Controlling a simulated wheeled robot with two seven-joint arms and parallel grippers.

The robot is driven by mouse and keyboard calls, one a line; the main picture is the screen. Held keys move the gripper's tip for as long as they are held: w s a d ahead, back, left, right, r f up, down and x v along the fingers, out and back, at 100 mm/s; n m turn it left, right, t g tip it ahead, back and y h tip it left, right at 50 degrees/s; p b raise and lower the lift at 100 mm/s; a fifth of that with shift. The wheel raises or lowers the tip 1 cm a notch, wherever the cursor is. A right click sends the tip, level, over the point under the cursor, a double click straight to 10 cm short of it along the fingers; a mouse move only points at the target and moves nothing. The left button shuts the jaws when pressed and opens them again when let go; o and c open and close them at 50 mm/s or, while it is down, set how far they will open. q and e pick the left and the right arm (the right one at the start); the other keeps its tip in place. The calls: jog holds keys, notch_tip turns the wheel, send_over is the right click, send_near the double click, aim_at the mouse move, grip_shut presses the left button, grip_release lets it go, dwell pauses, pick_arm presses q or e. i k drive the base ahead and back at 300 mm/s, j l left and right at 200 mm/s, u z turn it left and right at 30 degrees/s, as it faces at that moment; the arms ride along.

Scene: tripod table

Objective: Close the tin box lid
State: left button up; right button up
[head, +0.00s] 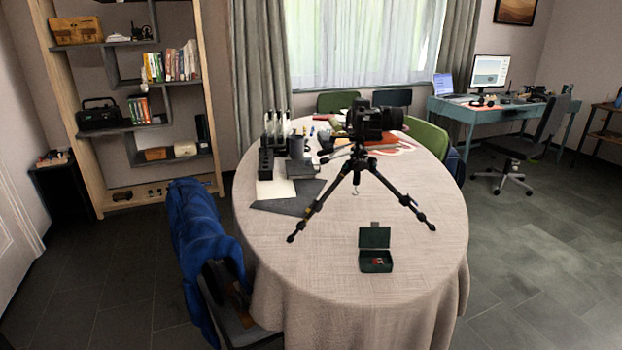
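A small dark green tin box (376,266) stands on the near part of the round table. Its lid (374,237) is open and stands up at the back edge of the box. A small red and pale item (378,261) lies inside the box; what it is cannot be told. Neither of my grippers shows in the head view.
The table (320,290) has a beige cloth. A black tripod with a camera (358,170) stands just behind the box, legs spread. Dark sheets (287,198) and clutter lie farther back. A chair with a blue jacket (205,245) is at the left. The cloth around the box is clear.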

aim_at(373, 236)
jog(key=i+l+u, duration=0.45)
jog(key=l, duration=0.4)
jog(key=i+l+u, duration=0.1)
jog(key=l+u, duration=0.35)
jog(key=l, duration=0.4)
jog(key=l+u, duration=0.5)
jog(key=l, duration=0.45)
jog(key=k+l+u, duration=0.15)
jog(key=l+u, duration=0.3)
jog(key=l, duration=0.55)
